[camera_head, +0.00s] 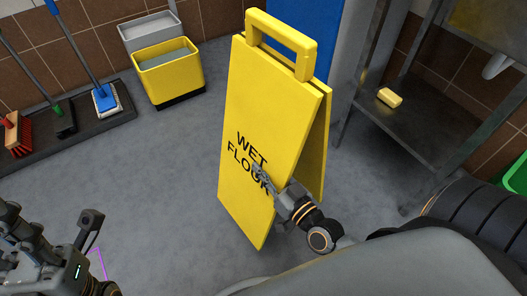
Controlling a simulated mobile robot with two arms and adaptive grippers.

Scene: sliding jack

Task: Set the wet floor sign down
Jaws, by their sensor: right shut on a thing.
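The yellow wet floor sign (270,107) stands tall in the middle of the head view, its two panels spread apart below a yellow top handle. It is close to upright, leaning slightly. I cannot tell whether its lower edge touches the floor. My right gripper (262,175) is at the lower part of the front panel, over the lettering, and is shut on the sign. My arm and fingers cover part of the word "FLOOR". My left gripper (38,252) is at the lower left, away from the sign; its fingertips are not clear.
A thin purple outline (101,263) shows on the grey floor beside my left gripper. A yellow bucket (171,78) stands behind left.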

